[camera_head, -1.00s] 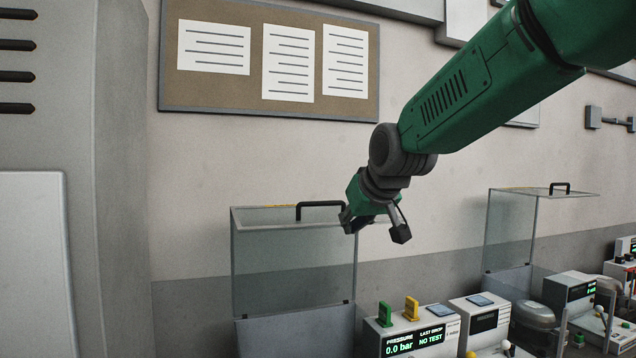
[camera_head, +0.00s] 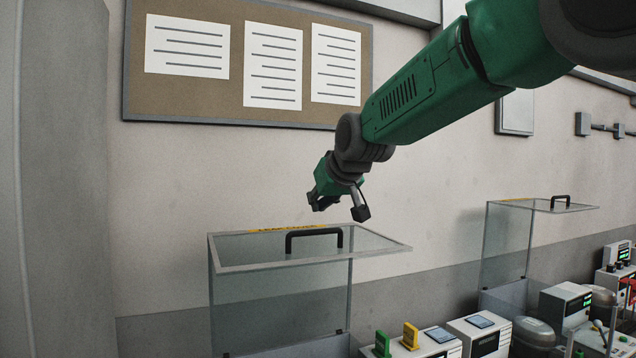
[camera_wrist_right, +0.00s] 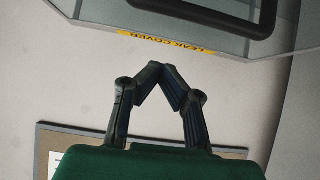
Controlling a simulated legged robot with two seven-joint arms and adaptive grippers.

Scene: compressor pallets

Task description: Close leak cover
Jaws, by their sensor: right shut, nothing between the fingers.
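The near leak cover is a clear box-shaped hood with a grey frame (camera_head: 385,240), a black handle (camera_head: 314,232) on its top panel and a yellow label strip at the back edge. It stands raised over the left test bench. In the right wrist view the yellow "LEAK COVER" label (camera_wrist_right: 166,43) and part of the black handle (camera_wrist_right: 240,12) show at the top. My right gripper (camera_head: 339,208) is just above and behind the handle in the picture, apart from it. In the wrist view its fingertips (camera_wrist_right: 161,68) meet, with nothing between them. My left gripper is out of view.
A second raised clear cover (camera_head: 508,245) with a black handle stands at the right. Below are test units with a green block (camera_head: 382,343) and a yellow block (camera_head: 410,336). A grey cabinet (camera_head: 60,180) fills the left side. A notice board (camera_head: 135,100) hangs on the wall behind.

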